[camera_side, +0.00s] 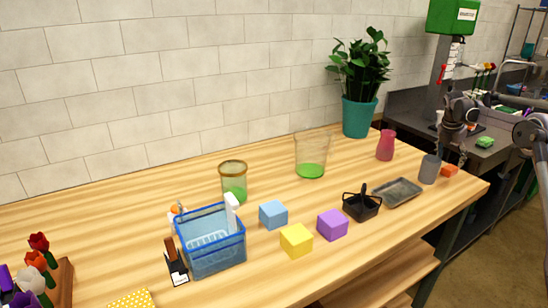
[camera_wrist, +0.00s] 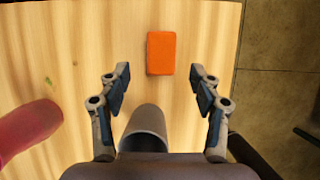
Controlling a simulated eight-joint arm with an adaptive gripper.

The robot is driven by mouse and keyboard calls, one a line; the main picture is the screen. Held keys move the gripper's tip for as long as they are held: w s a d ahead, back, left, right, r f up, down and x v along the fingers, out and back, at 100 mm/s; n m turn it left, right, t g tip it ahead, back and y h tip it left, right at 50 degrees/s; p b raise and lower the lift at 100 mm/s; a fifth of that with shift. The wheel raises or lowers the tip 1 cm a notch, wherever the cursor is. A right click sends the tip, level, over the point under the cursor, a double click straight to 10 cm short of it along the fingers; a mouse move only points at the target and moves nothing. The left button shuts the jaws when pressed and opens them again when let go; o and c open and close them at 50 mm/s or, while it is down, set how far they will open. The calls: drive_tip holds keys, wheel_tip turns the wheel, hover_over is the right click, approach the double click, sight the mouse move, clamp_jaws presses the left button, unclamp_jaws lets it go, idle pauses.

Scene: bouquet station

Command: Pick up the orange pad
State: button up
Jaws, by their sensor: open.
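The orange pad (camera_wrist: 161,53) lies flat on the wooden table, near the table's right edge in the wrist view. It also shows as a small orange block (camera_side: 449,170) at the table's right end in the side view. My gripper (camera_wrist: 160,82) is open and empty, its two fingers spread to the left and right of the pad's line, with the pad ahead of the fingertips. In the side view my gripper (camera_side: 449,148) hangs above the right end of the table. Its fingertips are small and partly hidden there.
A grey cup (camera_wrist: 147,124) stands close below the fingers; it also shows in the side view (camera_side: 429,169). A pink vase (camera_wrist: 27,130) is to the left. A grey tray (camera_side: 397,192) lies nearby. The table edge drops to the floor just right of the pad.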

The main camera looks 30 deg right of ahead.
sight(450, 167)
drive_tip(key=x, duration=0.5)
drive_tip(key=shift+s+d, duration=0.1)
drive_tip(key=shift+d, duration=0.05)
drive_tip(key=c, duration=1.1)
